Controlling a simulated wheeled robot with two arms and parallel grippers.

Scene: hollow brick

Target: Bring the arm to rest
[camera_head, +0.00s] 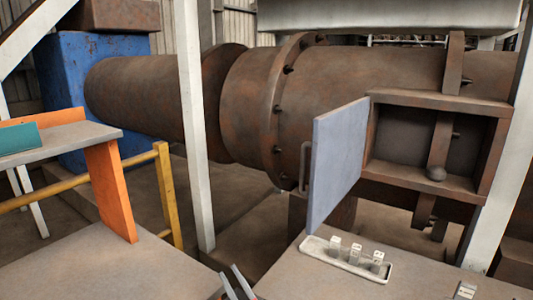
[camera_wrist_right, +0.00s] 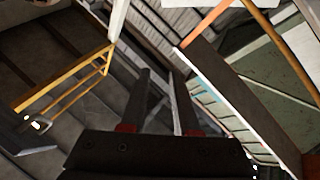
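My right gripper (camera_head: 230,274) shows at the bottom edge of the head view, with two pale fingers pointing up, a little apart. It is beside the near left edge of the table with the tray. In the right wrist view, the two dark fingers of this gripper (camera_wrist_right: 159,75) stand apart with nothing between them, so it is open and empty. Most of my right arm is out of the head view. My left gripper and arm are not in view.
A tray (camera_head: 315,243) with several small pale blocks (camera_head: 354,254) lies on the right table (camera_head: 290,280). A blue-grey door (camera_head: 337,165) stands open beside a rusty box opening (camera_head: 405,140). Left are a yellow rail (camera_head: 167,190) and an orange panel (camera_head: 110,190).

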